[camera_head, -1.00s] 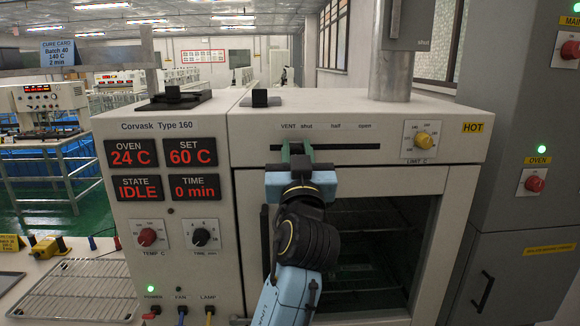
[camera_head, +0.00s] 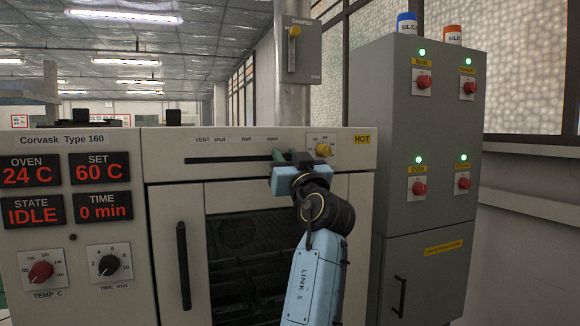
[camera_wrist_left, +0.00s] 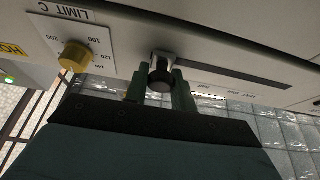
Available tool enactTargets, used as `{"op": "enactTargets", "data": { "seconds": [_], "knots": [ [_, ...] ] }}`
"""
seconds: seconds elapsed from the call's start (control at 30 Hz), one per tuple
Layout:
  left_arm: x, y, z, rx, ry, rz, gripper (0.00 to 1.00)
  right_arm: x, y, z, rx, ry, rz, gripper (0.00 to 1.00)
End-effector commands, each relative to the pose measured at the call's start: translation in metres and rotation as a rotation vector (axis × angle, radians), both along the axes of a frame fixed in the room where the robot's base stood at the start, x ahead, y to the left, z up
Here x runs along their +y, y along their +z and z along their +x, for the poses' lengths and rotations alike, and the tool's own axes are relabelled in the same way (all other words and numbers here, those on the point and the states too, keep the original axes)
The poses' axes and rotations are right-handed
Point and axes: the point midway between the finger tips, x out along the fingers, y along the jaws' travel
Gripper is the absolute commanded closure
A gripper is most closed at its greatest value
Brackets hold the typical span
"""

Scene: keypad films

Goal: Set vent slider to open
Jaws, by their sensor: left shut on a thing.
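The vent slider's dark slot (camera_head: 225,159) runs across the upper front of the Corvask oven, under the labels shut, half and open. My left gripper (camera_head: 283,158) is at the slot's right end, just beyond the open label (camera_head: 272,138). In the left wrist view the slider knob (camera_wrist_left: 161,70), silver with a dark end, sits between the fingers of the left gripper (camera_wrist_left: 161,88), which is shut on it. There the rest of the slot (camera_wrist_left: 235,75) stretches away to the right of the knob. In the head view the gripper hides the knob. My right gripper is not in view.
A yellow LIMIT C knob (camera_head: 323,150) is just right of the gripper; it also shows in the wrist view (camera_wrist_left: 75,56). The oven door handle (camera_head: 184,266) stands upright below left. A grey cabinet (camera_head: 405,215) with red knobs stands at the right.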

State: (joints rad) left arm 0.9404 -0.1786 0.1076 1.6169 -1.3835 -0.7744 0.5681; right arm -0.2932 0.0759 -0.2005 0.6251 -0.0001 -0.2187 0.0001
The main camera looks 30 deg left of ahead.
Motion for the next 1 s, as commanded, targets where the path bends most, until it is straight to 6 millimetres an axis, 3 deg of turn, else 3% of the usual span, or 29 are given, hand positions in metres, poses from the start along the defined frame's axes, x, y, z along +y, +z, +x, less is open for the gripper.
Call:
{"op": "enactTargets", "data": {
  "seconds": [0.33,0.37,0.5,0.8,1.0],
  "knots": [
    [-0.003,0.002,0.002,-0.002,-0.008,0.001,1.0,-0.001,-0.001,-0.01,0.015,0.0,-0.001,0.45],
    [-0.003,0.002,0.002,-0.002,-0.008,0.001,0.72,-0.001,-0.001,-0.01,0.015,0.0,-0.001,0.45],
    [-0.003,0.002,0.002,-0.002,-0.007,0.001,0.56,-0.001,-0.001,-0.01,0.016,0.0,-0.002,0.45],
    [-0.003,0.0,0.0,-0.001,-0.005,-0.001,0.56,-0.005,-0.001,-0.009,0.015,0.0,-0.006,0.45],
    [-0.023,-0.012,-0.014,-0.001,-0.008,-0.002,0.56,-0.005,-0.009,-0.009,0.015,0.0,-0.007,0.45]
  ]
}}
